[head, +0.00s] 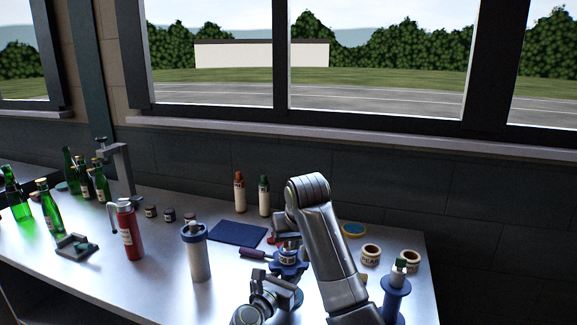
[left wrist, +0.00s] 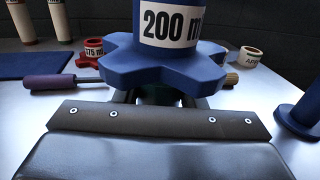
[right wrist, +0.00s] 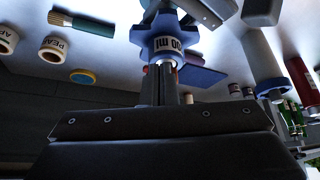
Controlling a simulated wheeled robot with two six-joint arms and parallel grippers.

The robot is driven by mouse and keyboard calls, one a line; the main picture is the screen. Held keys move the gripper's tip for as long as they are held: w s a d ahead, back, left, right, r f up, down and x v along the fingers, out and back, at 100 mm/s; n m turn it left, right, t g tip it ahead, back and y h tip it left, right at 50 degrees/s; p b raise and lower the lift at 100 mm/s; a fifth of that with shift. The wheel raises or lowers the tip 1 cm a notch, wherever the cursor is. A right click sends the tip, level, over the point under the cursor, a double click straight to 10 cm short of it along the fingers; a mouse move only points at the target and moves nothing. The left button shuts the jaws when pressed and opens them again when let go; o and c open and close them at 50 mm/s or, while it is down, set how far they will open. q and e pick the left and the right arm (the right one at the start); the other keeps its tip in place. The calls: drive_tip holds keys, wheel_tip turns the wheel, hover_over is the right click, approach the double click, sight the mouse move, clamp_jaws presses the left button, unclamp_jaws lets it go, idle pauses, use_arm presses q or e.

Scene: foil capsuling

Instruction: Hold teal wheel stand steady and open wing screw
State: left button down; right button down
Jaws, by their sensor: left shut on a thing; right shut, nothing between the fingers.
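A blue lobed wheel with a white label reading "200 m" (head: 291,268) stands on the bench in front of me. It fills the top of the left wrist view (left wrist: 160,70) and also shows in the right wrist view (right wrist: 168,45). My left gripper (head: 285,285) is shut low under the wheel, on a dark teal part (left wrist: 158,96) that looks like its stand; most of that part is hidden. My right gripper (right wrist: 160,85) is shut and empty just beside or above the wheel. I cannot make out a wing screw, nor whether the right fingertips touch anything.
A purple-handled tool (head: 253,254) and a dark blue mat (head: 238,233) lie to the left. A grey canister with a blue lid (head: 197,255) stands nearer left. A blue spool (head: 395,298) and labelled tape rolls (head: 371,254) stand to the right.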

drive_tip(key=shift+w+a, duration=0.25)
drive_tip(key=shift+w, duration=0.2)
idle(0.6)
drive_tip(key=shift+s+a, duration=0.1)
drive_tip(key=shift+a, duration=0.45)
idle(0.6)
drive_tip(key=shift+s, duration=0.2)
drive_tip(key=shift+s, duration=0.2)
drive_tip(key=shift+r, duration=3)
drive_tip(key=shift+d+f, duration=0.3)
drive_tip(key=shift+f, duration=0.7)
drive_tip(key=shift+d+f, duration=0.25)
drive_tip(key=shift+f, duration=0.75)
drive_tip(key=shift+d+f, duration=0.3)
drive_tip(key=shift+f, duration=0.7)
drive_tip(key=shift+w+a, duration=0.3)
drive_tip(key=shift+w, duration=0.25)
